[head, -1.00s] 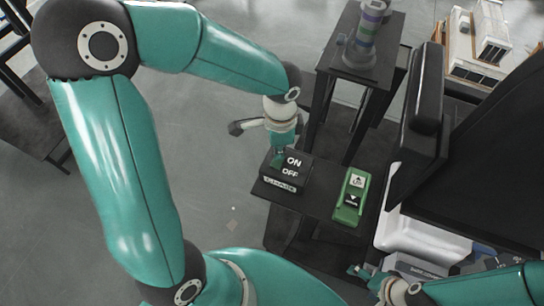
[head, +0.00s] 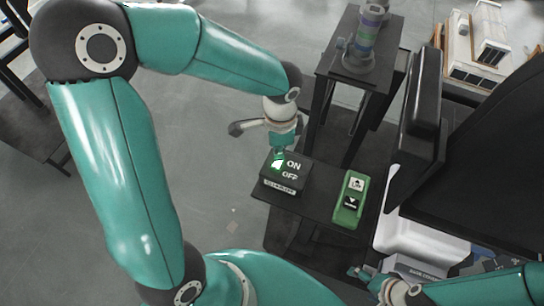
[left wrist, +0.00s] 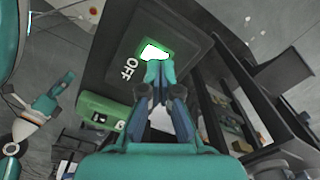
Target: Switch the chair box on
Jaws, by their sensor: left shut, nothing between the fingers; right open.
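The black switch box (head: 291,181) with white ON and OFF lettering sits on a small dark table. Its label is too small to read. Its switch (head: 277,164) glows green and white, and it is also lit in the left wrist view (left wrist: 153,53). My left gripper (head: 278,152) is shut and empty, pointing down with its fingertips at the lit switch. The left wrist view shows the closed tips (left wrist: 158,72) at the switch's edge, touching or nearly so. My right gripper (head: 362,273) is open and empty, low at the right.
A green box (head: 350,199) with a black and white switch face lies right of the black box. The small dark table (head: 310,204) holds both. A taller dark stand (head: 335,65) carries a striped cylinder (head: 368,32). A black chair-like seat and back (head: 480,150) fill the right.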

